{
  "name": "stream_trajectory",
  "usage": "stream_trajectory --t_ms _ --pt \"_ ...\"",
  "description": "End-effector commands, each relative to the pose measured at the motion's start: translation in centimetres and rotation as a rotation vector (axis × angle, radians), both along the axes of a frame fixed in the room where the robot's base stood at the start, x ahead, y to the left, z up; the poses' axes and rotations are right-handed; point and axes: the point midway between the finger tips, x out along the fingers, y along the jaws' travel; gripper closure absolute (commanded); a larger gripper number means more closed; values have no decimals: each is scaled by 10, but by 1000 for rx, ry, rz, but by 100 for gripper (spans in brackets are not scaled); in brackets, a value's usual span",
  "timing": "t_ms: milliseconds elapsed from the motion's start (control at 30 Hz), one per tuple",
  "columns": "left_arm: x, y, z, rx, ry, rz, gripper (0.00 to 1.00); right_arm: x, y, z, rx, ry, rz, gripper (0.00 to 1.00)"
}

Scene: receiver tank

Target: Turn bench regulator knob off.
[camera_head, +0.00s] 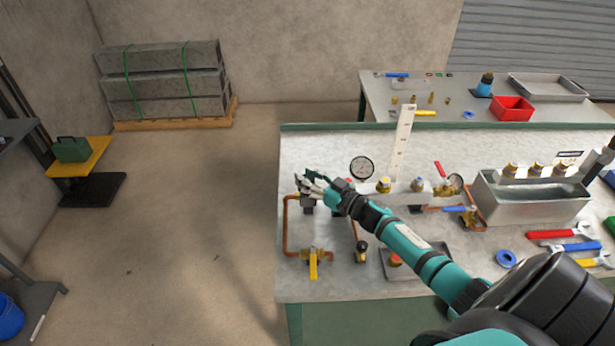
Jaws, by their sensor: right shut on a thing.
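My right gripper (308,181) reaches in from the lower right over the left end of the pipework on the bench (350,283). It is shut at the top of a small dark fitting (308,206), which looks like the bench regulator. The regulator's knob is mostly hidden by the fingers, and its turned position cannot be read. My left gripper is not in view.
A round gauge (361,168) stands just right of the gripper. A yellow-handled valve (313,262) and copper pipe lie in front. A metal tank (530,200) and several wrenches (560,233) are at right.

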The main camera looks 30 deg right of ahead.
Motion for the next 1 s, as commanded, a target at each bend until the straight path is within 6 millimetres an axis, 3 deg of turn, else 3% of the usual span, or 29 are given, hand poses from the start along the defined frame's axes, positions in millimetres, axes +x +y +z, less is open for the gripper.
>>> stream_trajectory --t_ms 300,800,833,1000 --pt "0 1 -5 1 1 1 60 -1 -1 -3 -2 5 102 100" --pt "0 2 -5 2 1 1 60 -1 -1 -3 -1 6 117 100" --pt "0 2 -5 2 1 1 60 -1 -1 -3 -1 6 117 66" --pt "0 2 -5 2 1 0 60 0 -1 -2 0 4 118 43"
